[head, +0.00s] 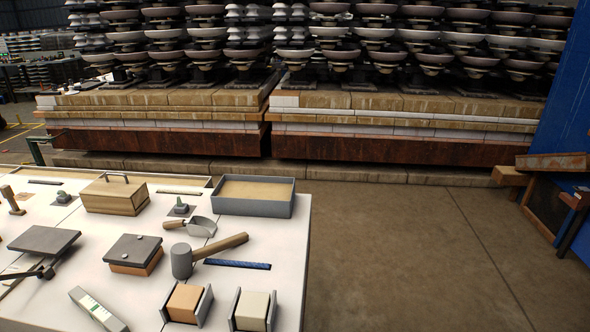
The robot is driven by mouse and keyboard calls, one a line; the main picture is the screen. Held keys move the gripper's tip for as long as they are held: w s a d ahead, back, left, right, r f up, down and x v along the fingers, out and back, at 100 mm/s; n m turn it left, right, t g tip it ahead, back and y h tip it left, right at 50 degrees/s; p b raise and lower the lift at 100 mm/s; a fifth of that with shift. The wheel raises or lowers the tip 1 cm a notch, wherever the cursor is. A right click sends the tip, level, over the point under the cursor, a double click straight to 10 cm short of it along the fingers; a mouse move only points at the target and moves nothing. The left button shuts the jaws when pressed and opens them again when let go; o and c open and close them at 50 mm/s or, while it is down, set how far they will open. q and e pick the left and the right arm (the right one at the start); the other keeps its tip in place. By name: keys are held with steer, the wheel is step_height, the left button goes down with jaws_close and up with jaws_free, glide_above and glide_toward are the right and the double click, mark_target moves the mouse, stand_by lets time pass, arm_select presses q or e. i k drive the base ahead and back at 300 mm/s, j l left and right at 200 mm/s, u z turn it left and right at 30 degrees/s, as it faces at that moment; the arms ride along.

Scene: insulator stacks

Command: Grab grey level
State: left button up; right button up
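A grey level (98,309) lies on the white table (286,240) at the near left edge of the head view. It is a bar lying at a slant, with a pale label with green on its top side. Its near end reaches close to the bottom of the picture. Nothing lies on it. Neither my left nor my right gripper shows in this view.
Right of the level stand holders with an orange block (184,302) and a cream block (252,309). Behind are a mallet (182,262), a blue strip (238,265), a scoop (201,227), a grey tray (252,207) and a wooden box (113,197).

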mark_target(107, 320)
steer(key=u, duration=1.4)
steer(key=i+j+z, duration=0.2)
steer(key=j, duration=0.25)
steer(key=i+j+z, duration=0.15)
steer(key=j, duration=0.25)
steer(key=i+j+z, duration=0.2)
steer(key=j, duration=0.3)
steer(key=j+z, duration=0.2)
steer(key=j, duration=0.25)
